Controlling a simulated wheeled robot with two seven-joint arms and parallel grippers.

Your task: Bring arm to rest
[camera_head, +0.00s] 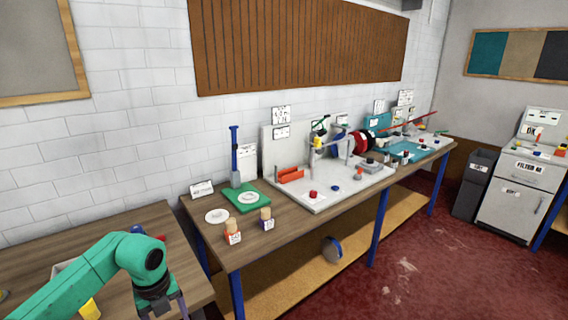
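My green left arm (110,265) comes in from the lower left and bends down over the near wooden table. My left gripper (166,307) hangs at its end at the bottom edge of the head view. Its fingertips are cut off or too dark to read, so I cannot tell whether it is open or shut, or whether it holds anything. My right arm and gripper are not in view.
The near table (40,240) carries a partly hidden pale tray (62,267) and a yellow object (91,309) beside my arm. The long workbench (205,235) holds a green mat (236,203), two small labelled containers and a grey machine plate (325,200). Red floor (430,260) is open at right.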

